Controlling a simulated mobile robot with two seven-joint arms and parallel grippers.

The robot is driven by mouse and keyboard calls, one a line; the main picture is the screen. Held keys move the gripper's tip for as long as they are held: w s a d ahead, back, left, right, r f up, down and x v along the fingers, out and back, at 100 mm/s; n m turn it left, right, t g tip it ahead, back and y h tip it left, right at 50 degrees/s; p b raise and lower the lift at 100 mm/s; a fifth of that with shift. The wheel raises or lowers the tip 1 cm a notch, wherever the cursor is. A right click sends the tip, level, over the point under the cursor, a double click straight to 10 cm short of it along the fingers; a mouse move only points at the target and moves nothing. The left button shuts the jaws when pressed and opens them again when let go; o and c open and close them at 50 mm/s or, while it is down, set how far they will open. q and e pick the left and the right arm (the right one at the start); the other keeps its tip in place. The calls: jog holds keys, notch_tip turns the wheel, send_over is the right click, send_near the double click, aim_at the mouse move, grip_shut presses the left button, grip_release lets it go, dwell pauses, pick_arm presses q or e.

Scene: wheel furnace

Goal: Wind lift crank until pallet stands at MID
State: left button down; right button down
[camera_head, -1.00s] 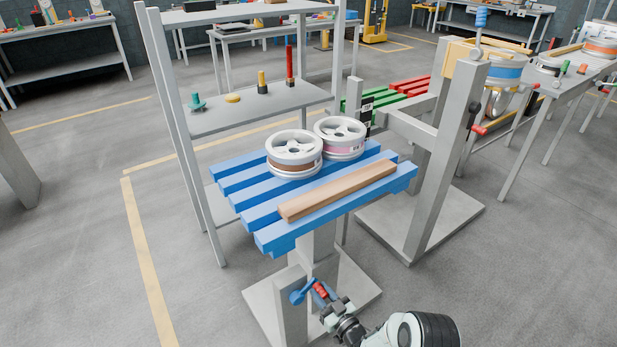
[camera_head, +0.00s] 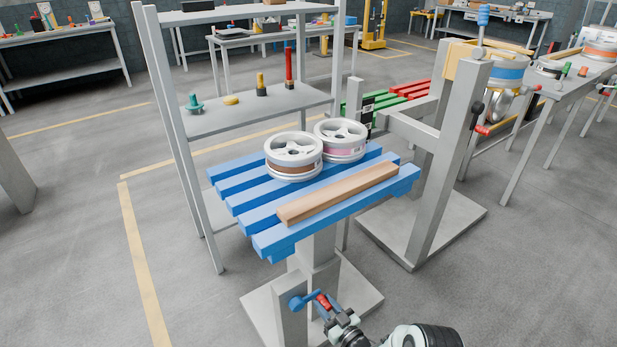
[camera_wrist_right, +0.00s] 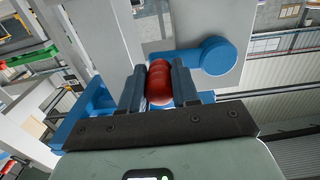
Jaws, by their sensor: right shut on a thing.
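The blue slatted pallet (camera_head: 235,188) sits level on a grey lift column (camera_head: 318,262) and carries two wheels (camera_head: 293,155) (camera_head: 340,140) and a wooden bar (camera_head: 338,194). The lift crank (camera_head: 297,303), blue with a red grip (camera_head: 323,301), is on a grey post below the pallet's front. My right gripper (camera_head: 328,308) is shut on the red grip; the right wrist view shows the grip (camera_wrist_right: 159,83) between both fingers and the blue crank hub (camera_wrist_right: 217,56) beside it. A small black-and-white marker (camera_head: 368,106) stands behind the pallet; its text is too small to read. My left gripper is out of view.
A grey shelf (camera_head: 260,114) with small parts stands close behind and left of the pallet. A grey frame with a post (camera_head: 452,160) stands at the right. Open floor (camera_head: 80,240) lies to the left.

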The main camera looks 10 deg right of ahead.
jog(key=shift+y, duration=0.3)
jog(key=a+f, duration=0.1)
jog(key=a+f+b, duration=0.1)
jog(key=a+f, duration=0.1)
jog(key=shift+s+f, duration=0.3)
jog(key=shift+s, duration=0.1)
jog(key=shift+s+a+f, duration=0.2)
jog(key=shift+a+f, duration=0.15)
jog(key=shift+a, duration=0.35)
jog(key=c, duration=1.1)
grip_release()
jog(key=shift+a, duration=0.1)
jog(key=shift+o, duration=0.5)
jog(key=shift+s+r, duration=0.1)
